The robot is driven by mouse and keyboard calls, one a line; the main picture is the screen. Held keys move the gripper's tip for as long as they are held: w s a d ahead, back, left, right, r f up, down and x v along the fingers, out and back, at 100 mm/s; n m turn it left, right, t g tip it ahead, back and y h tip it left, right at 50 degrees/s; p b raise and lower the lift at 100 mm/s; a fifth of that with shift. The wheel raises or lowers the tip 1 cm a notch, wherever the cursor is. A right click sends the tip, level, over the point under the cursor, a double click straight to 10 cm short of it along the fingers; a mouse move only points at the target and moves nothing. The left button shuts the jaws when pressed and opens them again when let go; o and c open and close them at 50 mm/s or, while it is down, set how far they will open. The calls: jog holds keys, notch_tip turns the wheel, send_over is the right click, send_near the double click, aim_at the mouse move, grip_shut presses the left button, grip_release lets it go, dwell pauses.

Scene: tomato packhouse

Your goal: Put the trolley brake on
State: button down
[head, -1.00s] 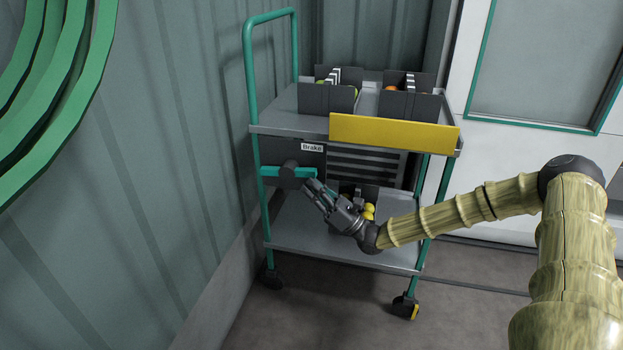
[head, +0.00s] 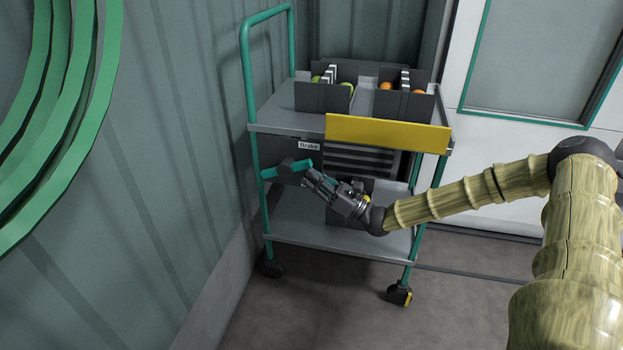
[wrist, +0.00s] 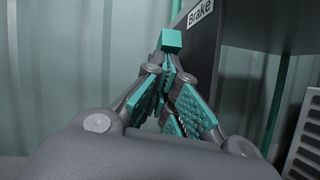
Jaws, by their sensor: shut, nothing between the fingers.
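The trolley (head: 290,234) stands against the corrugated wall, with a panel labelled "Brake" (head: 309,146) under its top shelf. The brake lever (head: 290,168) is a teal bar on a dark round hub, tilted with its right end higher. My gripper (head: 309,177) is at the lever's right end, just below it, with its fingers closed together and empty. In the wrist view, the lever's teal end (wrist: 171,40) shows just beyond the fingertips (wrist: 168,62); whether they touch is unclear. The fingers hide part of the lever there.
Two dark crates (head: 322,98) (head: 403,107) with fruit stand on the top shelf, behind a yellow front panel (head: 385,134). Another dark crate (head: 340,215) sits on the lower shelf behind my gripper. Green hose coils (head: 100,110) hang at left. Floor in front is clear.

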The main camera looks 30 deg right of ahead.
jog(key=shift+f, duration=0.1)
dwell(0.3)
jog(key=f+v, duration=0.1)
jog(key=v, duration=1.2)
jog(key=shift+w+a+f+b, duration=0.15)
jog(key=shift+a+f+b, duration=0.05)
jog(key=shift+a+b, duration=0.15)
